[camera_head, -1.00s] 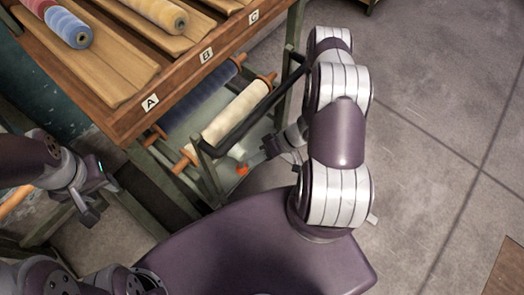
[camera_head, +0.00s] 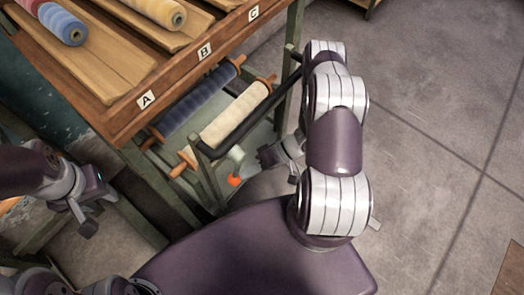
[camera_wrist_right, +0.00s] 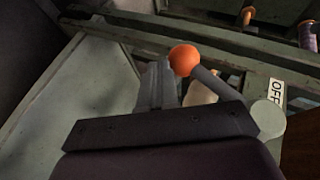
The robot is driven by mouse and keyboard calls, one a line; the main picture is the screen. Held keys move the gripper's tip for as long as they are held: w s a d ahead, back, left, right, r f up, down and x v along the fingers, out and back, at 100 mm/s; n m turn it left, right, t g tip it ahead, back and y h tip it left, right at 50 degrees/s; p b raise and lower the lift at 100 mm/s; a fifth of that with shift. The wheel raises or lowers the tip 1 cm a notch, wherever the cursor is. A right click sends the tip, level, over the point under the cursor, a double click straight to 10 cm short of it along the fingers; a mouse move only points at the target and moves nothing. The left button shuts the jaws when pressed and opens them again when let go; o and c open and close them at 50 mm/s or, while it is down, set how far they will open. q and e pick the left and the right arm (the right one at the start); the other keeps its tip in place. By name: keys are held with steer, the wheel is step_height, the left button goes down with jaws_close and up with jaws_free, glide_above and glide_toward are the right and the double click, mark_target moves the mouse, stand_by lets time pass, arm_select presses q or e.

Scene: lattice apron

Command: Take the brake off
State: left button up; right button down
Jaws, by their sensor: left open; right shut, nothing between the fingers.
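The brake lever has an orange ball knob (camera_head: 234,181) on a grey rod, below the front of the loom-like frame. In the right wrist view the knob (camera_wrist_right: 184,59) shows beyond the fingertips, and the rod (camera_wrist_right: 212,84) runs down right to a pale round pivot (camera_wrist_right: 268,117). A plate reading OFF (camera_wrist_right: 273,94) is beside the pivot. My right gripper (camera_head: 263,156) is shut and empty, to the upper right of the knob and apart from it in the head view. Its fingers (camera_wrist_right: 160,84) appear left of the knob. My left gripper (camera_head: 88,215) is open and empty, far left.
A wooden bench with boards and trays marked A (camera_head: 146,99), B and C stands above. Below it are a blue roller (camera_head: 200,100) and a cream roller (camera_head: 235,115). A dark bar (camera_head: 250,112) runs in front of them. Open grey floor (camera_head: 430,120) lies right.

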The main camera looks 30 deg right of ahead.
steer(key=p+v, duration=0.1)
steer(key=v, duration=1.1)
steer(key=shift+d+r, duration=0.15)
steer(key=shift+d, duration=0.15)
